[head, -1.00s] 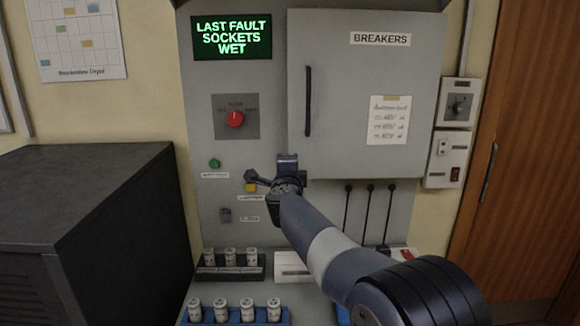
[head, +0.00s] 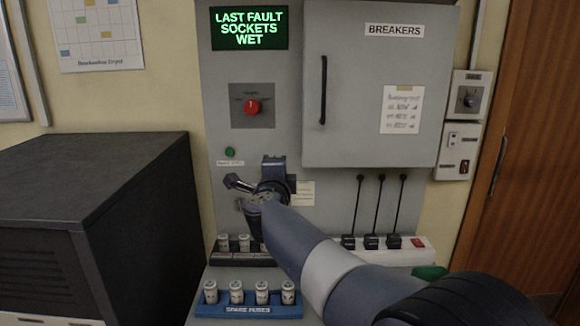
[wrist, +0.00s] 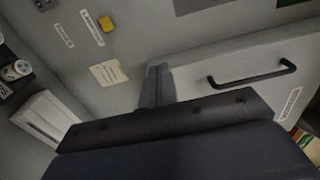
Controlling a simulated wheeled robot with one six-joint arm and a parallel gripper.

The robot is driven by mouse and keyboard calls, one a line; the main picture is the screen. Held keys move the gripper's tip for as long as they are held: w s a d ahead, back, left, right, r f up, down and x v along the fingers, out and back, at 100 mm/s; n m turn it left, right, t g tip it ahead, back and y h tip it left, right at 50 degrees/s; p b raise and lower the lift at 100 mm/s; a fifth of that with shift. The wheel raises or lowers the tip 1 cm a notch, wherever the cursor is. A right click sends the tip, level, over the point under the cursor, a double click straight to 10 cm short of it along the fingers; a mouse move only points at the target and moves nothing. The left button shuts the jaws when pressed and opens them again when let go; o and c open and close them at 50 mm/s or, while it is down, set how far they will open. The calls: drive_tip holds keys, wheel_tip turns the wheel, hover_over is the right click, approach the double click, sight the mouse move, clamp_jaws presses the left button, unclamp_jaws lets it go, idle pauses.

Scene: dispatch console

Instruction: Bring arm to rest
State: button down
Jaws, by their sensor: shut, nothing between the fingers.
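My arm reaches in from the lower right of the head view and ends before the grey console panel (head: 225,100). My gripper (head: 232,181) is at the arm's end, pointing left in the head view, with nothing held. In the wrist view its dark fingers (wrist: 157,85) are together, in front of the panel and the corner of the breaker door (wrist: 215,80). The wrist hides the yellow button in the head view, but the wrist view shows the yellow button (wrist: 107,23) clear of the fingers. I cannot tell the gap to the panel.
Below stand a blue spare-fuse rack (head: 250,311) and a black fuse holder, partly covered by my arm. A white power strip (head: 415,252) with several black plugs (head: 371,242) is at right. A black cabinet (head: 85,215) stands left. The breaker door (head: 375,90) is closed.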

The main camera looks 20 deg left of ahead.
drive_tip(key=shift+s+a, duration=0.2)
drive_tip(key=shift+s, duration=0.3)
